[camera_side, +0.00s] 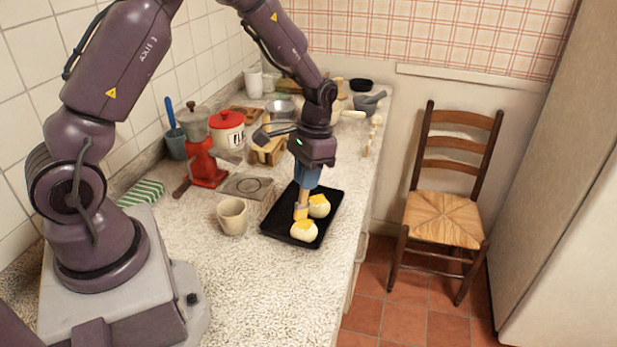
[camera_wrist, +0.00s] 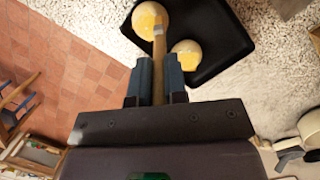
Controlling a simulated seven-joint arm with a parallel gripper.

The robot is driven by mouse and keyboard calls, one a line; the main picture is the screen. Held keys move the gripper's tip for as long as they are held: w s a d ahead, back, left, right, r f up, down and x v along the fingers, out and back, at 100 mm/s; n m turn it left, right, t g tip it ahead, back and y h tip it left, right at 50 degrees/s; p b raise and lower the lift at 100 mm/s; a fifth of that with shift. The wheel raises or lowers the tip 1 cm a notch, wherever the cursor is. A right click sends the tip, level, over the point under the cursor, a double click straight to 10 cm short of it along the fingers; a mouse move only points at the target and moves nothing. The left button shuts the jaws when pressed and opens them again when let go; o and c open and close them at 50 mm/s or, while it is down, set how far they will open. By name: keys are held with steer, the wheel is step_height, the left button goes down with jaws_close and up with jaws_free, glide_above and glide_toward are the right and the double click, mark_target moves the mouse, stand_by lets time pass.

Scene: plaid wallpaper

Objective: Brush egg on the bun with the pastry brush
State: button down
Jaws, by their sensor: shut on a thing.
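Two pale round buns with yellow on top sit on a black tray (camera_side: 274,224). The nearer bun (camera_side: 304,232) and the farther bun (camera_side: 320,206) lie close together in the side view. Both buns also show in the wrist view, one at the top (camera_wrist: 147,18) and one lower right (camera_wrist: 187,54). My gripper (camera_side: 305,186) is above the tray with its blue fingers shut on the pastry brush (camera_side: 301,206), also seen between the fingers in the wrist view (camera_wrist: 159,72). The brush points down and its tip overlaps the nearer bun's top; I cannot tell whether they touch.
A beige cup (camera_side: 232,216) stands left of the tray. A red grinder (camera_side: 204,150), a red-lidded canister (camera_side: 227,131) and a wooden holder (camera_side: 268,152) stand behind. A striped cloth (camera_side: 142,193) lies left. The counter's front area is clear. A chair (camera_side: 445,200) stands on the floor, right.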

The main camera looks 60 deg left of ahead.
steer(key=shift+r, duration=3.55)
